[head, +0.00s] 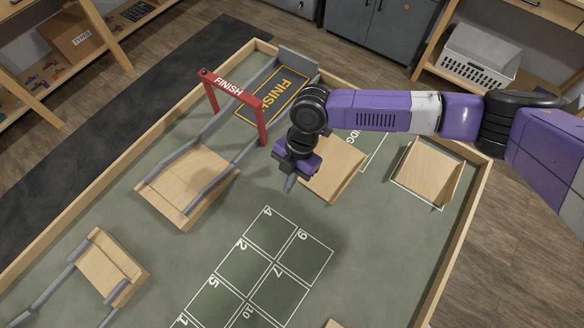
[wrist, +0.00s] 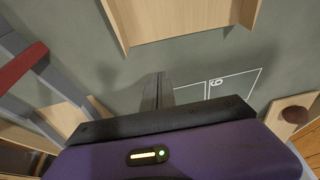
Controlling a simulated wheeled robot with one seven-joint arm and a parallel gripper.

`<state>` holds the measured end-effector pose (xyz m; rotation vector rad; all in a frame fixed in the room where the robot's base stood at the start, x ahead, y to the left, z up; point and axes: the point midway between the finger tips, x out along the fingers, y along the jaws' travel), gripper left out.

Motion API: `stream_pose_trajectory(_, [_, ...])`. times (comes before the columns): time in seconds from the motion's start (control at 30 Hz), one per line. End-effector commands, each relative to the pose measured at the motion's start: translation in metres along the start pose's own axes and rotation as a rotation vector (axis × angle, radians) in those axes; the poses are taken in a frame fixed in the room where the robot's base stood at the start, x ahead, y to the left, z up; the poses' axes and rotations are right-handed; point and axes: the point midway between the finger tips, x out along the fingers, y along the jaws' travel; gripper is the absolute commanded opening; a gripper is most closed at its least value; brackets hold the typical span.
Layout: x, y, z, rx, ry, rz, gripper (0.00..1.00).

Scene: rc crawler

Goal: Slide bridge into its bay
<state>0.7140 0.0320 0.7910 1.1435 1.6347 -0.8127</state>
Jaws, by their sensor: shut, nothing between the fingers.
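The bridge, a pale wooden piece with low raised sides (head: 335,168), lies on the green floor of the course. A white-outlined bay (head: 374,150) with partly hidden lettering, "DG" showing, extends beyond its upper right side. The bridge covers part of that area, and I cannot tell how much of it lies inside. My gripper (head: 288,185) is shut and empty, just left of the bridge and low over the floor. In the wrist view the shut fingers (wrist: 157,88) point at bare floor, apart from the bridge (wrist: 180,18) at the top.
A red FINISH gate (head: 235,90) and a wooden ramp (head: 187,182) with grey rails stand left of my gripper. Another wooden piece (head: 428,170) sits in a white outline at right. A numbered grid (head: 270,235) lies below on clear floor. Wooden edging (head: 462,225) surrounds the course.

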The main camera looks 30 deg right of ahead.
Motion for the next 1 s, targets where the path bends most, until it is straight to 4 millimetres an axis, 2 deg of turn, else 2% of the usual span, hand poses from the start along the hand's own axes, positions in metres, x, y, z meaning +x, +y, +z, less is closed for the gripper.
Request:
stream_pose_trajectory(0.03, [0.010, 0.000, -0.002, 0.000, 0.001, -0.002, 0.00])
stream_pose_trajectory(0.1, [0.016, 0.000, 0.003, 0.003, -0.002, 0.000, 0.00])
stream_pose_trajectory(0.23, [0.008, 0.000, 0.023, 0.004, -0.003, 0.000, 0.00])
stream_pose_trajectory(0.4, [0.004, 0.000, 0.035, 0.003, -0.001, 0.001, 0.00])
stream_pose_trajectory(0.87, [0.004, 0.000, 0.041, 0.003, 0.000, 0.002, 0.00])
stream_pose_trajectory(1.0, [0.000, 0.001, 0.065, 0.009, -0.001, 0.004, 0.00])
